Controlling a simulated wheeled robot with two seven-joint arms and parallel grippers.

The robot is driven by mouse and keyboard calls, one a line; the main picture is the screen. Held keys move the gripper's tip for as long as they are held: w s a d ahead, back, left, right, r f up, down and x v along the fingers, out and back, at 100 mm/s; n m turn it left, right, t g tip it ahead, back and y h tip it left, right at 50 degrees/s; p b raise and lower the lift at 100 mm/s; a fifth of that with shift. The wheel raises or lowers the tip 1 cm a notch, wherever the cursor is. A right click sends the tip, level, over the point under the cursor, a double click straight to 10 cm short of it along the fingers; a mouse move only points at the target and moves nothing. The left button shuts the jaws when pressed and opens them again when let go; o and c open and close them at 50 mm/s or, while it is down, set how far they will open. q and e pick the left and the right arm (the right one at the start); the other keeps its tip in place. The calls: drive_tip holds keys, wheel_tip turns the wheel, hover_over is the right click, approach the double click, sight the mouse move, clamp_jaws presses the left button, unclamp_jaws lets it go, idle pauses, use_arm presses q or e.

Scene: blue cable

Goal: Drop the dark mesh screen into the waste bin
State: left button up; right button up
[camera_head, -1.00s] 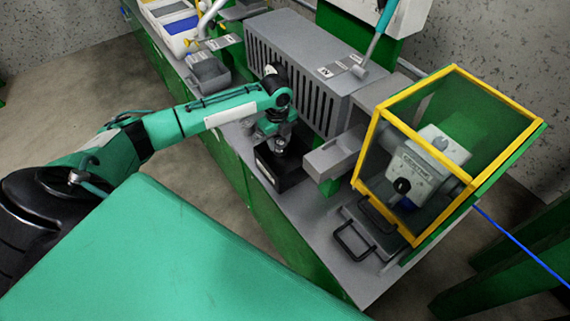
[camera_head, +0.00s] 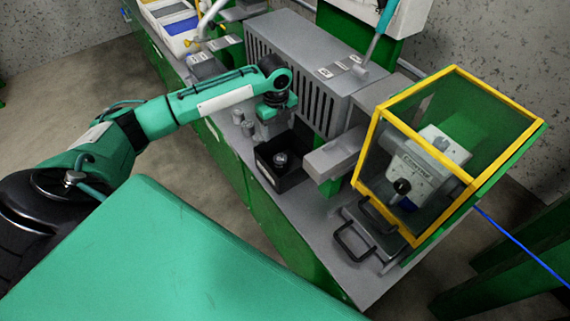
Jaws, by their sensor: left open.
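A black open-topped box (camera_head: 262,172), which looks like the waste bin, stands on the grey bench. A small dark round piece (camera_head: 281,159) with a lighter top lies inside it. This may be the mesh screen; its mesh is too small to make out. My left gripper (camera_head: 266,133) points down just behind and left of the box, apart from the round piece. It is open, and its fingertips are partly hidden. My right gripper is not in view.
Small grey metal cups (camera_head: 239,117) stand left of my gripper. A grey vented housing (camera_head: 310,75) rises behind the box. A yellow-framed guard (camera_head: 455,70) encloses a machine on the right. Black handles (camera_head: 352,243) stand at the bench's front.

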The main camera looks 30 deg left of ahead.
use_arm(q)
wheel_tip(320, 180, up, 8)
drive_tip(key=shift+s, duration=0.2)
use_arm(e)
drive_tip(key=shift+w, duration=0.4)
use_arm(q)
drive_tip(key=shift+a, duration=0.1)
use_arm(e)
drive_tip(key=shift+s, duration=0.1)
